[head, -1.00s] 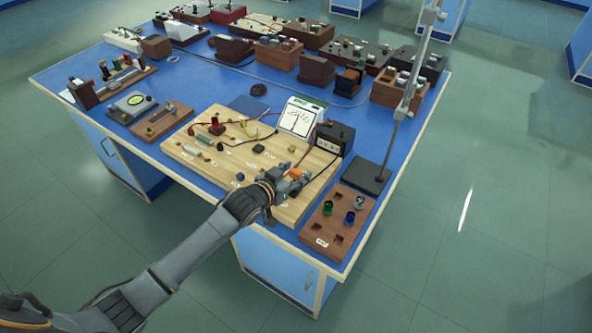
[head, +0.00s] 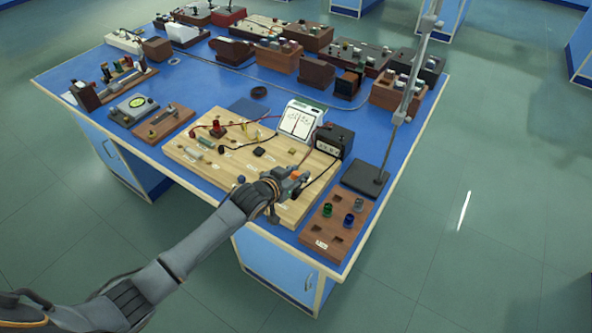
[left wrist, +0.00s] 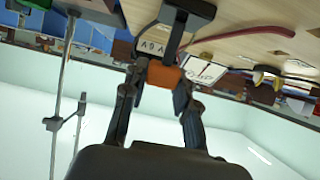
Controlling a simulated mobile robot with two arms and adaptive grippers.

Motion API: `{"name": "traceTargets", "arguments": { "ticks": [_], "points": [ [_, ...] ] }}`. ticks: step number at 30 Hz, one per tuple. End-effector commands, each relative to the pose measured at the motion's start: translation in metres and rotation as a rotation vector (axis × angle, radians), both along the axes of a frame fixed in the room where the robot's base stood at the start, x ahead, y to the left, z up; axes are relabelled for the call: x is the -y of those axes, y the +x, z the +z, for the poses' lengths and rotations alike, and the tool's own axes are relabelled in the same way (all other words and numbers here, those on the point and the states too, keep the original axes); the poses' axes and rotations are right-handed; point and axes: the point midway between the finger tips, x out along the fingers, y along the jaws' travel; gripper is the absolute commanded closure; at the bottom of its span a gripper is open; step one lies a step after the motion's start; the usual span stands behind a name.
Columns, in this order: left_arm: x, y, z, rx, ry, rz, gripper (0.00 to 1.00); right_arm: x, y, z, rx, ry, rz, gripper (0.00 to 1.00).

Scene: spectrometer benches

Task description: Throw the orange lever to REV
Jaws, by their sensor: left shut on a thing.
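The orange lever (head: 295,175) stands near the front right of the pale wooden board (head: 215,164). My left gripper (head: 291,182) reaches over the board's front edge to it. In the left wrist view, the orange block (left wrist: 164,75) sits between the two fingers of the left gripper (left wrist: 158,88), which is shut on it. A dark bracket-like part (left wrist: 183,22) rises beside it there. The lever's base is mostly hidden by the gripper in the head view, and I cannot read a REV mark. My right gripper is not in view.
A white dial meter (head: 300,121) and a dark meter box (head: 333,141) stand behind the lever. A brown holder (head: 321,232) with coloured pieces lies to the right, near a stand base (head: 366,180). Wires cross the board. The aisle floor is clear.

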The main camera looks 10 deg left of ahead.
Motion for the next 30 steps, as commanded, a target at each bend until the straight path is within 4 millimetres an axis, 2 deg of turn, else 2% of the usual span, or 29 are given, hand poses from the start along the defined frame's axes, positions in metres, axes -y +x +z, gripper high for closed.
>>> {"name": "traceTargets", "arguments": {
  "ticks": [1,4,15,16,19,30],
  "points": [
    [0.001,0.002,0.008,-0.025,0.009,0.0,1.0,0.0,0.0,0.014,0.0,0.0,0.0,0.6],
    [0.001,0.005,0.004,-0.071,0.027,0.0,1.0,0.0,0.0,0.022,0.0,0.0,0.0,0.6],
    [0.002,0.005,-0.002,-0.1,0.036,-0.001,1.0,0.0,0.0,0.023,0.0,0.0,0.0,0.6],
    [0.002,0.005,-0.002,-0.1,0.036,-0.001,0.69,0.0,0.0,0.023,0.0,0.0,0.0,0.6],
    [0.002,0.005,-0.002,-0.099,0.036,0.0,0.49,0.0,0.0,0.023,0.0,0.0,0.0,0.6],
    [0.001,0.003,-0.001,-0.1,0.036,0.0,0.47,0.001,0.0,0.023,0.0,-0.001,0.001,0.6]
  ]
}}
